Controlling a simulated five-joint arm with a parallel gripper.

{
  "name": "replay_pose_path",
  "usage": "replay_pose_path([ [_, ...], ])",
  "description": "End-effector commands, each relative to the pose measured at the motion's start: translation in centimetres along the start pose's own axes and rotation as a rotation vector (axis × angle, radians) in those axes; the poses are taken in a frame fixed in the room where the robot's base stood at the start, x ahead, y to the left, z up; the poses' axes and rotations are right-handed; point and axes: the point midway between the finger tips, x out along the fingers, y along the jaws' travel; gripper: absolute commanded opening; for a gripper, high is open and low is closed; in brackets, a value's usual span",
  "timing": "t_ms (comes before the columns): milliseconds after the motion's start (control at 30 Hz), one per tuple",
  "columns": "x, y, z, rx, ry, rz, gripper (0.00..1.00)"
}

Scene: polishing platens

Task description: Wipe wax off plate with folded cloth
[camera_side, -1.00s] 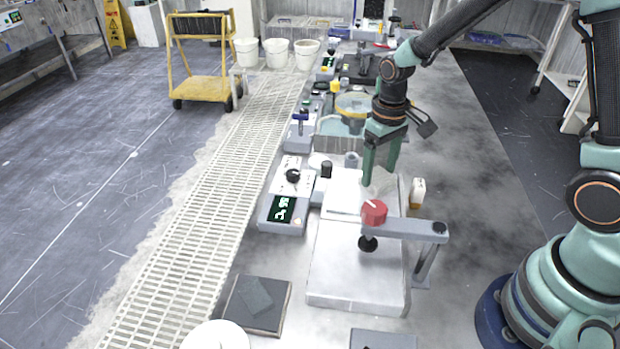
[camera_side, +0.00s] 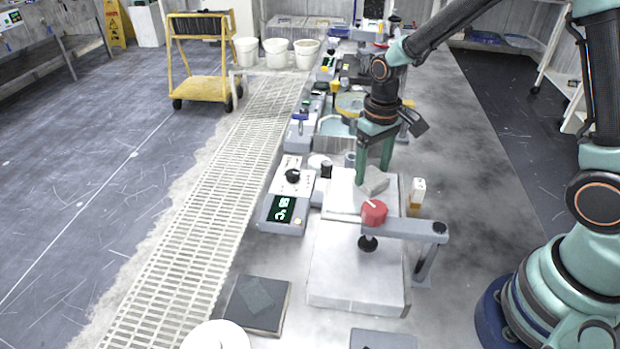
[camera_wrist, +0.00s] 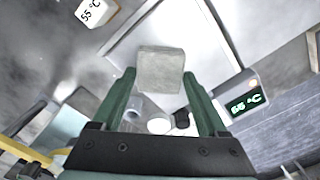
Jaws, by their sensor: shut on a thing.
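The folded cloth (camera_side: 375,181) is a small pale grey block at the tips of my gripper (camera_side: 373,172). My gripper is shut on it, with the two green fingers on either side. In the wrist view the cloth (camera_wrist: 160,70) sits between the fingertips (camera_wrist: 158,78). The plate (camera_side: 340,201) is a pale, flat square under and around the cloth. It also shows in the wrist view (camera_wrist: 205,45). I cannot tell whether the cloth touches the plate. No wax stands out clearly on the plate.
A red knob (camera_side: 374,212) on a grey arm (camera_side: 410,231) stands just in front of the plate. A dark pad (camera_side: 257,303) lies front left.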

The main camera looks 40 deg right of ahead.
Motion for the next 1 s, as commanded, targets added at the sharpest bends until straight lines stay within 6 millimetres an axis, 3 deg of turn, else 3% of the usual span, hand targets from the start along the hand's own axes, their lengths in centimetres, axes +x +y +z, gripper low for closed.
replay_pose_path([
  [300, -0.3, 1.5, 1.6, 0.0, -0.003, 0.0, 0.1],
  [400, -2.6, 1.5, 1.5, 0.0, 0.003, 0.0, 0.1],
  [1000, -7.7, 1.5, 1.5, 0.0, 0.002, 0.0, 0.1],
])
